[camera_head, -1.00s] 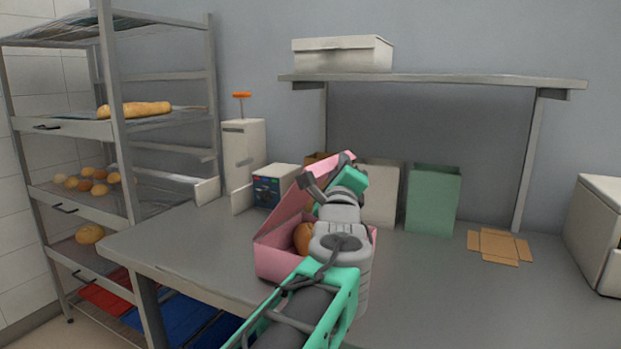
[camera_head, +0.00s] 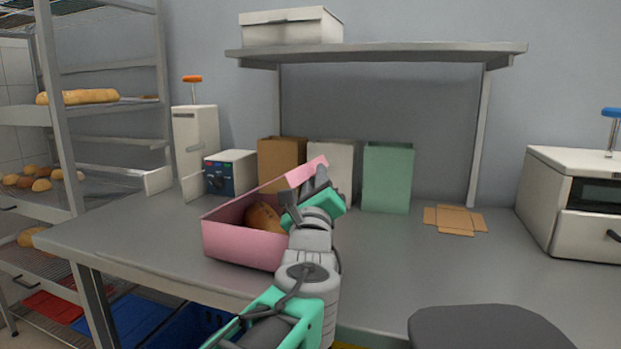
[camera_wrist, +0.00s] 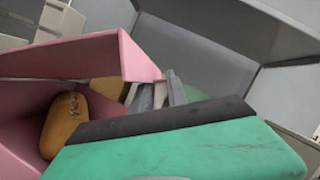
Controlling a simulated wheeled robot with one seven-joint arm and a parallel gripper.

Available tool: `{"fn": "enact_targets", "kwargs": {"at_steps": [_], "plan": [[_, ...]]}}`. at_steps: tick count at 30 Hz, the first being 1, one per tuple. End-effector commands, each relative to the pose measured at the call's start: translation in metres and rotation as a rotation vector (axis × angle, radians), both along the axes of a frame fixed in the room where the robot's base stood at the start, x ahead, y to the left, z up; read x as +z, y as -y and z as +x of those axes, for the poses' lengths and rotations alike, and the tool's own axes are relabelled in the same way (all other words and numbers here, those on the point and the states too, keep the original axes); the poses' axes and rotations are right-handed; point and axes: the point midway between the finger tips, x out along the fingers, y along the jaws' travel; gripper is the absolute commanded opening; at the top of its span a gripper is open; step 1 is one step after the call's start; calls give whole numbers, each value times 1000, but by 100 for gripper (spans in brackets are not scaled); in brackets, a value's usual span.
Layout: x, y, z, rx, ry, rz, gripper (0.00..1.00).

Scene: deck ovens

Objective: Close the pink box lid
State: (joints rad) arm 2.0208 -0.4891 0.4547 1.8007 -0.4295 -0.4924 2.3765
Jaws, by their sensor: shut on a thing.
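The pink box (camera_head: 240,245) stands on the grey worktop with bread (camera_head: 264,217) inside; the bread also shows in the wrist view (camera_wrist: 66,124). Its pink lid (camera_head: 296,173) is raised and tilted, partly open above the box. My gripper (camera_head: 306,192) is at the right end of the lid. In the wrist view, the gripper's fingers (camera_wrist: 158,96) are at the lid's edge (camera_wrist: 122,58), shut on it. The exact contact is partly hidden by the green gripper body.
Brown (camera_head: 282,162), white (camera_head: 330,170) and green (camera_head: 387,177) paper bags stand behind the box. A flat brown carton (camera_head: 455,219) lies to the right. A shelf (camera_head: 380,47) hangs above. A white oven (camera_head: 580,205) is at the right. The worktop between is clear.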

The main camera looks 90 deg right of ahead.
Motion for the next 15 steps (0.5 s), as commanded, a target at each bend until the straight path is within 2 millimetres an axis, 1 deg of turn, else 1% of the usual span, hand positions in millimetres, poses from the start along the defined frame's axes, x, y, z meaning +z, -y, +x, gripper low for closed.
{"fn": "enact_targets", "kwargs": {"at_steps": [6, 7, 14, 15], "plan": [[-3, 1, -1, -2, 1, 6, 0], [-3, 1, -1, -2, 1, 6, 20], [-2, 1, 1, 0, 0, 3, 39], [-1, 1, 1, 0, 0, 3, 39]]}}
